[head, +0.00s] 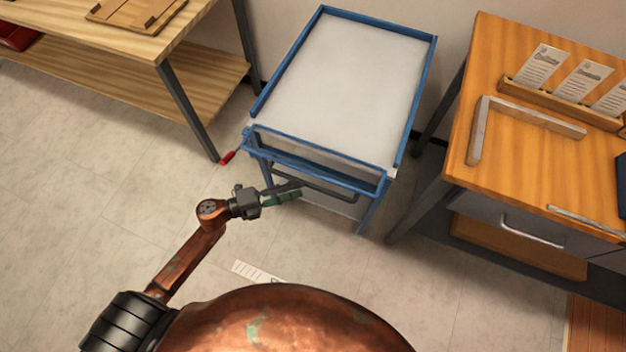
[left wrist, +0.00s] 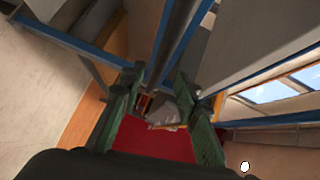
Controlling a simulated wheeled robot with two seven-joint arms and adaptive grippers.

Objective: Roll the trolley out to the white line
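The trolley (head: 345,80) has a blue frame and a pale grey top, and stands between two benches. A dark handle bar (head: 315,184) runs across its near end below the top. My left gripper (head: 292,192) is at the left part of that bar. In the left wrist view its green fingers (left wrist: 160,105) are apart, and a dark bar (left wrist: 176,45) runs in toward the gap between them. I cannot tell whether they touch it. A white marking (head: 256,272) lies on the floor, partly hidden by my body. My right gripper is not in view.
A red-handled lever (head: 228,157) sticks out at the trolley's near left corner. A wooden bench (head: 140,45) stands to the left and an orange wood bench (head: 495,190) close to the right. The floor (head: 100,160) at left is clear.

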